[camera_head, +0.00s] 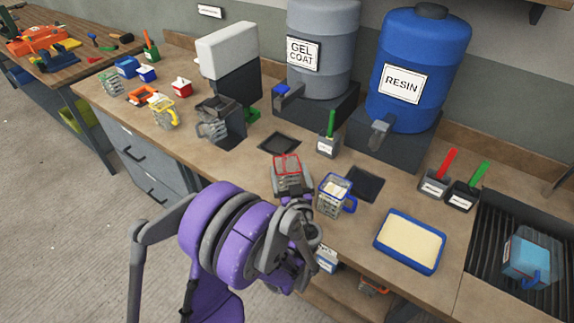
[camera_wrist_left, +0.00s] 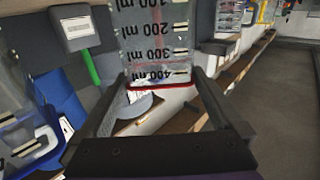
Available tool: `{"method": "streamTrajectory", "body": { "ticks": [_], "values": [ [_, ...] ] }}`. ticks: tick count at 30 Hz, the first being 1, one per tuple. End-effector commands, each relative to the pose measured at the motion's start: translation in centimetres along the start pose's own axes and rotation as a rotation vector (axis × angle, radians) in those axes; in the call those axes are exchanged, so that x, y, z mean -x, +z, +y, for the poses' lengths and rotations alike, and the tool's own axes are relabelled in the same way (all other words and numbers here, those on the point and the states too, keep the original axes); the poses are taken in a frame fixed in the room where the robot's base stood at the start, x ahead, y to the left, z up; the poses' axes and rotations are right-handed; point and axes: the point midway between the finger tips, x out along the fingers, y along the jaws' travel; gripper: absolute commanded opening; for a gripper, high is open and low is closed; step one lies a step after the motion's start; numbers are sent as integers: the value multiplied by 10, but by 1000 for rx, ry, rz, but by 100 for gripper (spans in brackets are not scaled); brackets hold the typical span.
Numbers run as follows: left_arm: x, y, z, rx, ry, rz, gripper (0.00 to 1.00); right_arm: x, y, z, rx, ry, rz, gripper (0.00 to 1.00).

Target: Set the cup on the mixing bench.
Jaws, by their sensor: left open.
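A clear measuring cup (camera_head: 287,172) with a red rim stands on the wooden bench (camera_head: 235,165), near its front edge. In the left wrist view the cup (camera_wrist_left: 155,42) shows its ml marks upside down, between the two fingers. My left gripper (camera_head: 290,190) is at this cup from the front side. Its fingers (camera_wrist_left: 162,100) are apart, one on each side of the cup; contact cannot be made out. The arm hides part of the cup in the head view. My right gripper is in neither view.
A blue-rimmed cup (camera_head: 334,196) stands close to the right of the red-rimmed cup. A dark square pad (camera_head: 280,143) lies behind it. A blue tray (camera_head: 410,241) is to the right. Gel coat (camera_head: 322,50) and resin (camera_head: 418,65) drums stand at the back.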

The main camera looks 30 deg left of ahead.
Motion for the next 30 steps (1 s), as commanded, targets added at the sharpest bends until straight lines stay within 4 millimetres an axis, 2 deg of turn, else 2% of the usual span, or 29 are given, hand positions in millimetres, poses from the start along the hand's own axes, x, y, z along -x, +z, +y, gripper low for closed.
{"method": "streamTrajectory", "body": {
  "ticks": [1,3,9,12,17,20,23,26,30],
  "values": [
    [14,3,1,-1,5,-2,100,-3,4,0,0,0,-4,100],
    [30,3,1,-1,6,-2,100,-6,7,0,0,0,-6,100],
    [65,2,0,0,3,-1,100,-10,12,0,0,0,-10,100],
    [74,2,0,0,1,0,100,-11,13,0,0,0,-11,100],
    [80,2,-7,-23,-15,-44,100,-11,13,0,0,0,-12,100],
    [82,7,-23,-80,-42,-157,100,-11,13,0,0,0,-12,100],
    [92,17,-44,-164,-48,-338,100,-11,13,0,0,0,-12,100],
    [114,28,-60,-248,-4,-536,100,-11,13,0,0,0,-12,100],
    [160,41,-73,-333,141,-781,100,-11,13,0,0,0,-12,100]
  ]
}}
